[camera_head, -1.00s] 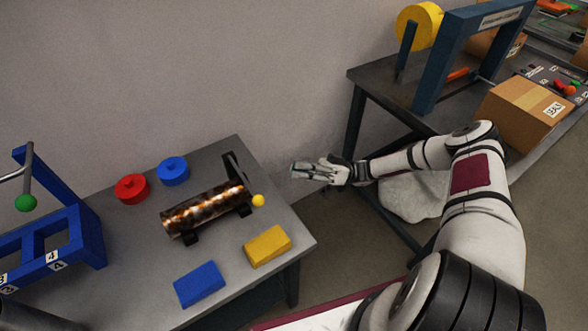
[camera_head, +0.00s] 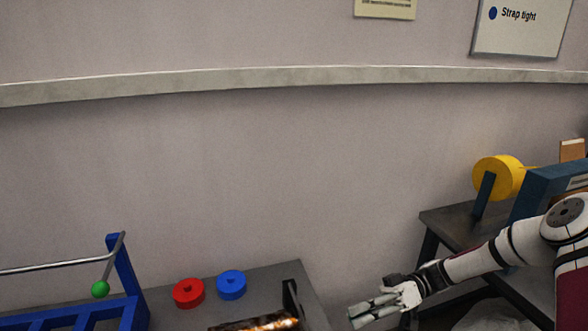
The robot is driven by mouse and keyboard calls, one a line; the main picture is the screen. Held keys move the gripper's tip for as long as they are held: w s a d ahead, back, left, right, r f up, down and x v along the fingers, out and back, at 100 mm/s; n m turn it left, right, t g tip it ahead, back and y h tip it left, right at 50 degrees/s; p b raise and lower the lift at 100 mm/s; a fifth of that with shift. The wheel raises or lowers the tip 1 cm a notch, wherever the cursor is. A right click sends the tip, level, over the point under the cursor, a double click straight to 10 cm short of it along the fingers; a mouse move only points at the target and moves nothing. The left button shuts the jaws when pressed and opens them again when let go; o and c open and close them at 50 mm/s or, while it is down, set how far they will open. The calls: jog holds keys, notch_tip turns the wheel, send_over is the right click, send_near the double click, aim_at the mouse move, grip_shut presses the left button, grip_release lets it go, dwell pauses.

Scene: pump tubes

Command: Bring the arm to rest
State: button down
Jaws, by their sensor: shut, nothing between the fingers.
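My gripper (camera_head: 372,311) is at the lower middle right of the head view, shut and empty. My arm reaches in from the right edge and the gripper points left. It hangs past the right edge of the grey table (camera_head: 270,277), apart from the things on it. The metal tube (camera_head: 255,324) with bright glints lies at the bottom edge of the view, mostly cut off. A dark upright bracket (camera_head: 291,298) stands at its right end.
A red disc (camera_head: 188,293) and a blue disc (camera_head: 231,285) sit on the table. A blue frame (camera_head: 125,270) with a green ball (camera_head: 100,289) stands left. A yellow roll (camera_head: 497,177) stands on the right table (camera_head: 446,217). A wall ledge (camera_head: 300,77) runs behind.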

jog(key=s+d+r+m+t+h+p, duration=0.1)
jog(key=s+r+m+t+h, duration=0.4)
jog(key=s+r, duration=0.5)
jog(key=s+d+r+m+t+h+p, duration=0.1)
jog(key=s+d+r+m+t+h, duration=0.3)
jog(key=s+r+m+h, duration=0.5)
notch_tip(320, 180, up, 7)
jog(key=s+t+h, duration=0.2)
jog(key=shift+s+r+t, duration=0.2)
jog(key=shift+t, duration=0.1)
